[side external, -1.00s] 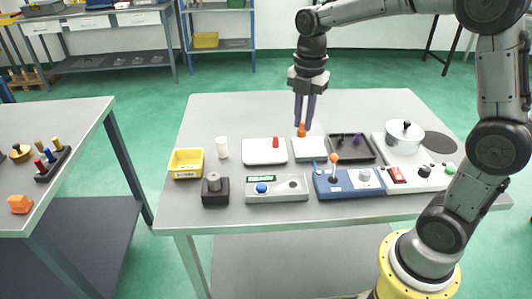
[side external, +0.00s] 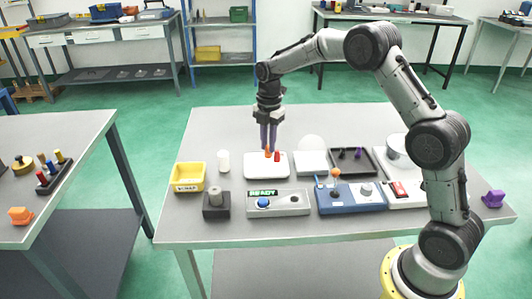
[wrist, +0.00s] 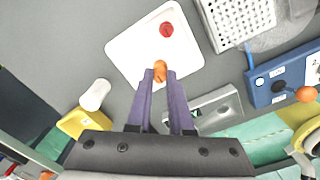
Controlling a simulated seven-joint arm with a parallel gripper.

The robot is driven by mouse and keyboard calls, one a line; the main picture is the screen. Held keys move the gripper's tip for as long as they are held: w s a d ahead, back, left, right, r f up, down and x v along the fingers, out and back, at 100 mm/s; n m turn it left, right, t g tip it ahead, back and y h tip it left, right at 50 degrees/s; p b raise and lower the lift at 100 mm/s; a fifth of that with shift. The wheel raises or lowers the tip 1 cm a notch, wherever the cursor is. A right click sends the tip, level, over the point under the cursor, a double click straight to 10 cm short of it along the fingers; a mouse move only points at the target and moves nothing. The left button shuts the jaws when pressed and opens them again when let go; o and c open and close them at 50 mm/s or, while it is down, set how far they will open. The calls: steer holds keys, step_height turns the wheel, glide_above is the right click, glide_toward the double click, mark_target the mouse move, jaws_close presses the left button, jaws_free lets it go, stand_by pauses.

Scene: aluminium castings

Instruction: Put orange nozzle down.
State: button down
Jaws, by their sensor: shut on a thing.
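My gripper (side external: 268,148) points down over the white plate (side external: 255,172) with its purple fingers shut on the orange nozzle (side external: 268,154). In the wrist view, the orange nozzle (wrist: 160,70) sits between the fingertips (wrist: 160,76), over the near part of the white plate (wrist: 130,48). A red piece (side external: 277,157) stands on the plate beside the nozzle; it also shows in the wrist view (wrist: 167,29). I cannot tell whether the nozzle's lower end touches the plate.
A perforated white block (side external: 312,163) and a dark tray (side external: 373,166) with purple pieces lie right of the plate. A white cylinder (side external: 223,162) and yellow bin (side external: 189,178) are left. A grey panel (side external: 290,205) reading READY is in front. The table behind is clear.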

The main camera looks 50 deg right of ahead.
mark_target(266, 153)
steer(key=shift+w+f, duration=0.35)
steer(key=shift+f, duration=0.05)
steer(key=shift+w+f, duration=0.15)
steer(key=shift+f, duration=1.55)
steer(key=shift+f, duration=0.15)
steer(key=c, duration=0.8)
jaws_free()
step_height(266, 153, up, 12)
steer(key=shift+r, duration=0.25)
